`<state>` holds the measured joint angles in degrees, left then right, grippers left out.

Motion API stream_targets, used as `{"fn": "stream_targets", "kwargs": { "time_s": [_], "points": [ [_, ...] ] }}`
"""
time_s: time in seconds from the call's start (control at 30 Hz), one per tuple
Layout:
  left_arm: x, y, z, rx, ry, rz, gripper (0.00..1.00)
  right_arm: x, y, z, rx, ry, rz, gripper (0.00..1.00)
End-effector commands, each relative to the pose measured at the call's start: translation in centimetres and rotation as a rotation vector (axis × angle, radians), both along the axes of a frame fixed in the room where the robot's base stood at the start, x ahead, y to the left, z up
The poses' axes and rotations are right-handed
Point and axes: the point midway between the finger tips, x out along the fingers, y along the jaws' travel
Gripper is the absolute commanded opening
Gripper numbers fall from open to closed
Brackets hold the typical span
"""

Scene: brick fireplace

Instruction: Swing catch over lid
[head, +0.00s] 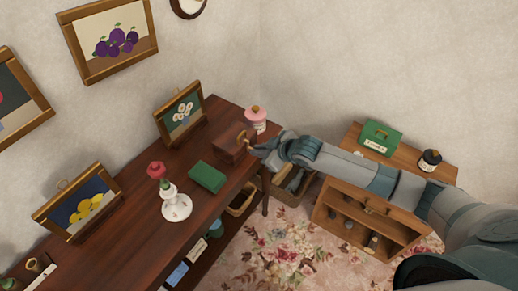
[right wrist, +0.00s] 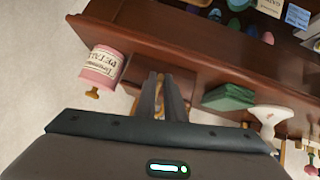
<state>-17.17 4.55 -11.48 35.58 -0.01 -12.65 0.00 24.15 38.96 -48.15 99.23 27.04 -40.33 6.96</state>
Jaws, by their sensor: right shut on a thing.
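A small brown wooden box (head: 228,146) stands near the far end of the dark wooden table (head: 140,228). A brass catch (head: 241,136) shows at the box's right side. My right gripper (head: 253,149) reaches in from the right and is shut on the catch, close against the box. In the right wrist view the two fingers (right wrist: 164,98) lie close together in front of the box (right wrist: 187,76). The fingers hide most of the catch, so its exact angle and contact with the lid cannot be told. My left gripper is not in view.
A pink jar (head: 256,120) stands just behind the box. A low cabinet (head: 372,217) at the right carries a green tin (head: 380,138) and a dark jar (head: 430,160).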

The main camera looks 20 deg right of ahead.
Motion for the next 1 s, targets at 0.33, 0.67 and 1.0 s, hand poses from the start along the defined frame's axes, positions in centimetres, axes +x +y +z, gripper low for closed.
{"fn": "stream_targets", "kwargs": {
  "time_s": [0.33,0.67,1.0],
  "points": [
    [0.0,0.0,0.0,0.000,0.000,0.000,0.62,0.0,0.0,0.0,0.000,0.000,0.000,0.28],
    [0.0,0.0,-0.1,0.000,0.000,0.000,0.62,0.0,-0.1,0.0,0.000,0.000,0.000,0.28],
    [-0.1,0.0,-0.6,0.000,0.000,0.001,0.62,-1.4,-0.9,1.3,0.000,-0.001,-0.001,0.28]
  ]
}}
